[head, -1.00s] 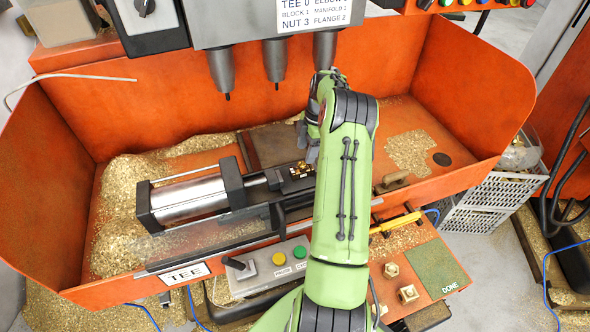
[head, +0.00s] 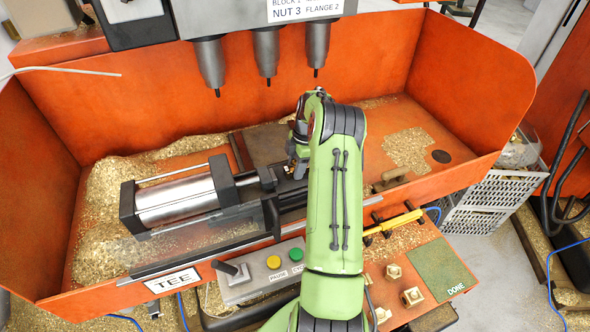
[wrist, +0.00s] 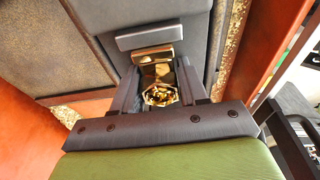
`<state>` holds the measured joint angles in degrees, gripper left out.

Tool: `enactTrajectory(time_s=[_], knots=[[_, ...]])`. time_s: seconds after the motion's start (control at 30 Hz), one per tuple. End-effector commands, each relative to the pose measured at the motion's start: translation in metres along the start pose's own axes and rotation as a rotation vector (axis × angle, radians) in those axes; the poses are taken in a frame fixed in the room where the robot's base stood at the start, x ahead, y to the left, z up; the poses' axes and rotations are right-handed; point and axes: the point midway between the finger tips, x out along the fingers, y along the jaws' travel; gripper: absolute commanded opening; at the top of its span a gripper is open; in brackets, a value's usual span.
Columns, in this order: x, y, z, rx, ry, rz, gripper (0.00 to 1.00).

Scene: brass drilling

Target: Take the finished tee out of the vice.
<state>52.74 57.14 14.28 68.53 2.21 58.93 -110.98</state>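The brass tee (wrist: 160,93) shows in the wrist view between my gripper's two dark fingers, its open end facing the camera. It is at the vice jaws; a grey jaw plate (wrist: 150,38) lies just beyond it. My gripper (wrist: 160,82) has one finger on each side of the tee; I cannot tell whether they press on it. In the head view my gripper (head: 298,158) is down at the right end of the vice (head: 180,198), and the tee is hidden there behind my gripper and arm.
Drill spindles (head: 266,55) hang above and behind the vice. A clear guard (head: 205,235) stands in front of it. A control box (head: 262,270) with a lever and buttons sits at the front. At right, a side shelf holds brass parts (head: 412,297) and a green DONE pad (head: 443,268).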

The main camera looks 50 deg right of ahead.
Motion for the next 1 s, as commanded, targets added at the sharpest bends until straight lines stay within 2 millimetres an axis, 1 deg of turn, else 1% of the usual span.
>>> enactTrajectory(time_s=[0.03, 0.2, 0.27, 0.4, 1.0], knots=[[0.000, 0.000, 0.000, 0.000, 0.000, 0.000, 0.34], [0.000, 0.000, 0.000, 0.000, 0.000, 0.000, 0.07], [0.000, 0.000, 0.000, 0.000, 0.000, 0.000, 0.00], [-0.005, 0.001, -0.001, -0.001, -0.001, 0.003, 0.00], [-0.059, 0.001, -0.012, 0.000, -0.001, 0.002, 0.00]])
